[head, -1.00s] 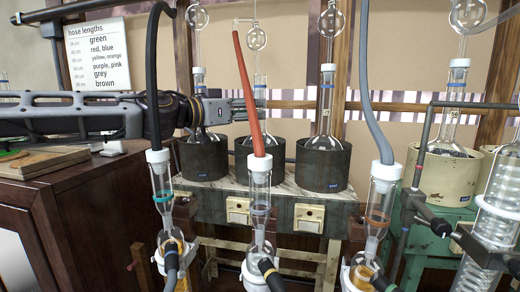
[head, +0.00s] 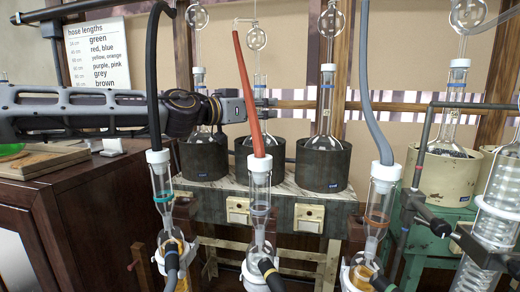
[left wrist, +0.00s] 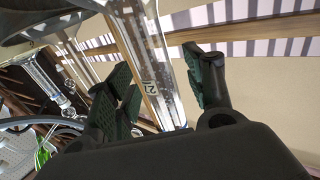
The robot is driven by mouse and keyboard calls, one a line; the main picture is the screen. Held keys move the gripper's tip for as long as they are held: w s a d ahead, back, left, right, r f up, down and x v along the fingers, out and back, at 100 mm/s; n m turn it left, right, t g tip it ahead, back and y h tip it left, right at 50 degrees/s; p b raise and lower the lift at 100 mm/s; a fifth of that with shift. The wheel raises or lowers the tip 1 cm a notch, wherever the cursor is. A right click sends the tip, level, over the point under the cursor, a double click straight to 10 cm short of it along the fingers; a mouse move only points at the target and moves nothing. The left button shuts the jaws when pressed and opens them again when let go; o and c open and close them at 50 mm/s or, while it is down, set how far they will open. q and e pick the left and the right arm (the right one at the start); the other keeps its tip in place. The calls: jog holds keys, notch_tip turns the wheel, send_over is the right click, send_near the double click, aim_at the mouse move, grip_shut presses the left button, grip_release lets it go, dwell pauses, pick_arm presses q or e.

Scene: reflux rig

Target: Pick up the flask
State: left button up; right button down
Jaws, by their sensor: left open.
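Glass flasks with long necks sit in dark heating mantles: one at the left (head: 208,138), one in the middle (head: 261,84) and one at the right (head: 324,142). My left gripper (head: 266,108) is at neck height of the middle flask, partly hidden behind the red hose. In the left wrist view its two green-padded fingers (left wrist: 160,76) are open. A clear glass neck with a small numbered label (left wrist: 147,50) shows between and beyond them. I cannot tell whether the fingers touch the glass. My right gripper is not in view.
A red hose (head: 247,90), a black hose (head: 153,70) and a grey hose (head: 369,90) rise from glass adapters in front. A cream mantle (head: 440,178) and a coiled condenser (head: 495,220) stand at the right. A hose-length sign (head: 98,55) hangs at the left.

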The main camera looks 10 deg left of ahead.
pick_arm(q)
grip_shut()
dwell(0.3)
dwell(0.5)
